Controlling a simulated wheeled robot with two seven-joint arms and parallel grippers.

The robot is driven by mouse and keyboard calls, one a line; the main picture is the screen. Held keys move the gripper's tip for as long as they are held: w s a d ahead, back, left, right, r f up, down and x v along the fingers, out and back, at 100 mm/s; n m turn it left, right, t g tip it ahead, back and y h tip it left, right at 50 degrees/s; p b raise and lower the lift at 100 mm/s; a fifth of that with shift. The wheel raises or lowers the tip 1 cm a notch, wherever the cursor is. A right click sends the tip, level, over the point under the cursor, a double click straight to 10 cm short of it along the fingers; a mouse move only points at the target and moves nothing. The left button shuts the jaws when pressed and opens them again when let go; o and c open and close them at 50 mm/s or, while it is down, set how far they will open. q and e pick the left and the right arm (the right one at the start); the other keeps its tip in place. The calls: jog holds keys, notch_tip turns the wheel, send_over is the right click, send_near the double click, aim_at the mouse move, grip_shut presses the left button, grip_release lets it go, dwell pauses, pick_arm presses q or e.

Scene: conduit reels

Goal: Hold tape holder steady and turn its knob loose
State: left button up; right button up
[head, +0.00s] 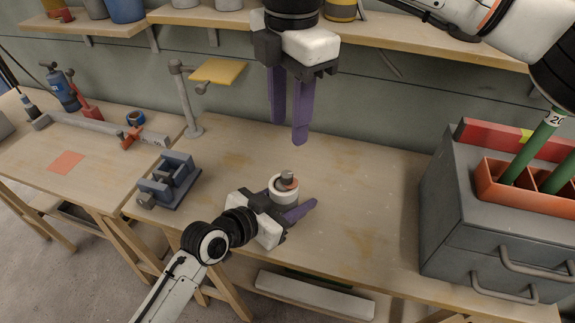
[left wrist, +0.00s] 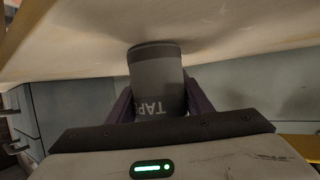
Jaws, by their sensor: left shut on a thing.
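The tape holder (head: 283,194) stands upright on the workbench, a short round body with a pale top. In the left wrist view the holder is a dark grey cylinder (left wrist: 158,85) with upside-down lettering that reads "TAP". My left gripper (head: 292,207) is low over the bench, shut on the holder's body, a purple finger on each side (left wrist: 160,98). My right gripper (head: 288,132) hangs above the knob with its purple fingers pointing down, apart and empty, clear of the knob.
A blue-grey vise-like fixture (head: 168,181) stands left of the holder. Behind it is a post with a yellow plate (head: 218,71). A grey drawer cabinet (head: 480,225) with an orange tray (head: 490,172) fills the right. The bench between holder and cabinet is clear.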

aim_at(287, 174)
notch_tip(287, 174, down, 12)
jog(key=shift+w+a+r, duration=0.1)
jog(key=shift+w, duration=0.05)
dwell(0.4)
grip_shut()
